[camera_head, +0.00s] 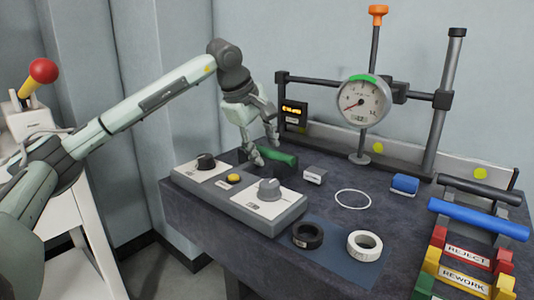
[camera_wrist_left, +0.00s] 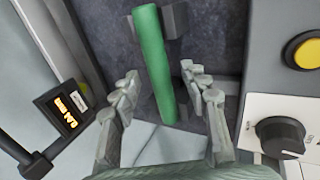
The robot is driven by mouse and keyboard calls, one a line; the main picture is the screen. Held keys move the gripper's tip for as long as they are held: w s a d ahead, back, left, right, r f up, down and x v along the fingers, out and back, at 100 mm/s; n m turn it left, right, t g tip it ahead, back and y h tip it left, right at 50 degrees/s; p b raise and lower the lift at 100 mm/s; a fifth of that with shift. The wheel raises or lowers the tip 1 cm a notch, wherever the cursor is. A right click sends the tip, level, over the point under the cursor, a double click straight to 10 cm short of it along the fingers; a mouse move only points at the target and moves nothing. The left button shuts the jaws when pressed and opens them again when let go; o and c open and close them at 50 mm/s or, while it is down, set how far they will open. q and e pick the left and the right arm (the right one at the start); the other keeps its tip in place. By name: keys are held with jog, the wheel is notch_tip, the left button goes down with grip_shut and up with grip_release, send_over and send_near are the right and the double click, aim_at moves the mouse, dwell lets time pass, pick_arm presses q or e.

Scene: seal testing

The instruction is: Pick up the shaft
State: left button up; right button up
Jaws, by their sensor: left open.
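In the left wrist view the green shaft (camera_wrist_left: 157,68) runs lengthwise between the two open fingers, with a gap on each side. Its upper end there lies by a dark block (camera_wrist_left: 177,18). A blue shaft (camera_head: 478,218) and a black shaft (camera_head: 479,190) lie at the right. My right gripper is not in view.
The control box (camera_head: 285,217) with knobs stands close in front of the gripper. A dial gauge (camera_head: 362,101) on a stand and a small lit display (camera_head: 293,112) are behind. Rings (camera_head: 307,235), a blue block (camera_head: 405,184) and labelled racks (camera_head: 465,257) are to the right.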

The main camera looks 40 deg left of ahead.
pick_arm(q)
grip_shut()
jog(key=shift+r, duration=0.1)
dwell(0.4)
